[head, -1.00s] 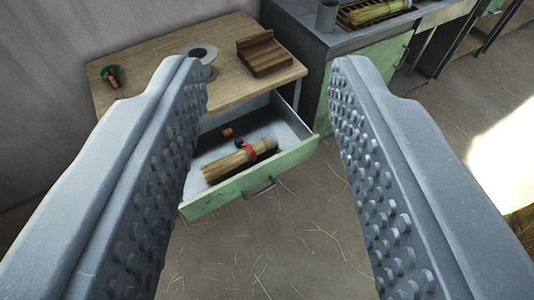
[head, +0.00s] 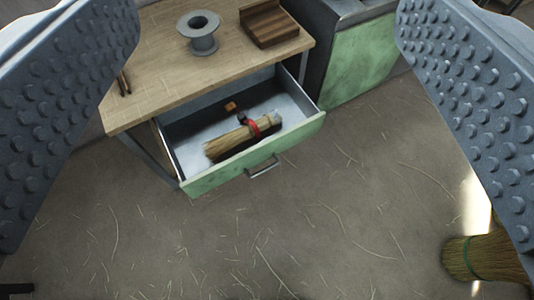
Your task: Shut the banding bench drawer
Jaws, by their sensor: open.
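The banding bench (head: 150,60) has a wooden top and stands at the upper left. Its drawer (head: 215,181) has a pale green front and is pulled well out. The drawer's metal handle (head: 264,168) is on the front face. Inside lie a straw bundle with a red band (head: 232,140) and a small orange-brown piece (head: 231,106). My gripper (head: 268,25) is wide open and empty, with one studded finger at each side of the view. The drawer shows between and below the fingers, and neither finger visibly touches it.
A grey spool (head: 199,33) and a slotted wooden block (head: 268,23) sit on the bench top. A green-fronted cabinet (head: 360,58) stands to the right of the bench. A straw broom head (head: 485,257) is at the lower right. The floor before the drawer is clear except for loose straws.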

